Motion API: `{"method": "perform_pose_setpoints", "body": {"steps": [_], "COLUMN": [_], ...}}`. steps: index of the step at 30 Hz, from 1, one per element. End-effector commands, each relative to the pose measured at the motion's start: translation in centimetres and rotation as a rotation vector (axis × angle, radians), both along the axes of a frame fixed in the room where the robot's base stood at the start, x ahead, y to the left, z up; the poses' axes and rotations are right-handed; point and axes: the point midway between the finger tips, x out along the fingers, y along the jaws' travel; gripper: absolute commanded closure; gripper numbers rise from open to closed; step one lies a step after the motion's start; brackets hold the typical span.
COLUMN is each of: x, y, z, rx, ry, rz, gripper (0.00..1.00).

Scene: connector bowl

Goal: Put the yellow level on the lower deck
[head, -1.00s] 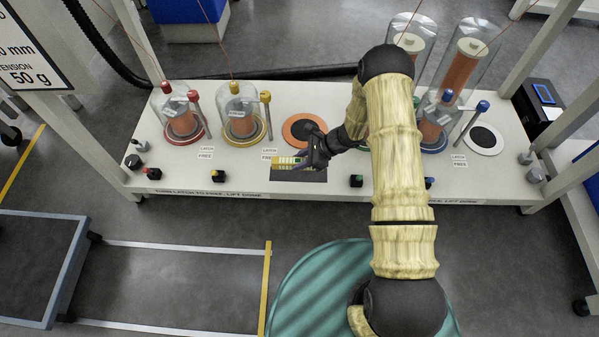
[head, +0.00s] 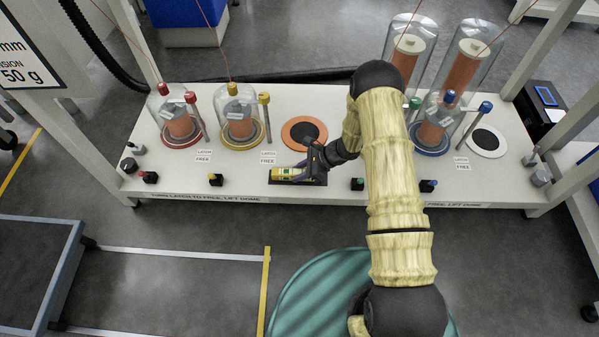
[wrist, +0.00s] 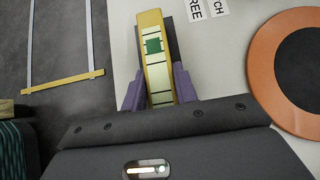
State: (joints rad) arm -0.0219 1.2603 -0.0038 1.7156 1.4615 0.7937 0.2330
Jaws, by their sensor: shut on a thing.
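The yellow level (head: 288,174) is a short yellow bar with a green patch. My gripper (head: 305,172) is shut on it near the front edge of the white deck (head: 345,110). In the wrist view the level (wrist: 155,50) sticks out between the two purple fingers of my gripper (wrist: 158,92). The level is over the dark rectangular pad (head: 318,183), part of which shows beside it in the wrist view (wrist: 172,45). I cannot tell whether the level touches the pad. My gripper hides part of the pad.
An orange ring with a dark centre (head: 304,132) lies just behind my gripper. Glass domes with a red base (head: 182,138) and a yellow base (head: 243,138) stand to the left. A blue-based dome (head: 432,145) and a white ring (head: 487,141) are to the right.

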Motion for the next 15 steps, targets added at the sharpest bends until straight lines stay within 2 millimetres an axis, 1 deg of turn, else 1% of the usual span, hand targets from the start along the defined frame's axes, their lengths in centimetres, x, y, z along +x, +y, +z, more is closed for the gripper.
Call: {"method": "perform_pose_setpoints", "body": {"steps": [2, 3, 6, 15], "x": [0.01, 0.01, 0.0, 0.0], "y": [-0.01, -0.01, -0.01, -0.01], "z": [-0.26, -0.25, -0.22, -0.09], "rx": [0.001, 0.0, -0.001, 0.0], "ry": [0.0, 0.0, 0.0, 0.0], "rz": [0.0, 0.0, 0.0, 0.0], "gripper": [1.0, 0.67, 0.49, 0.49]}}
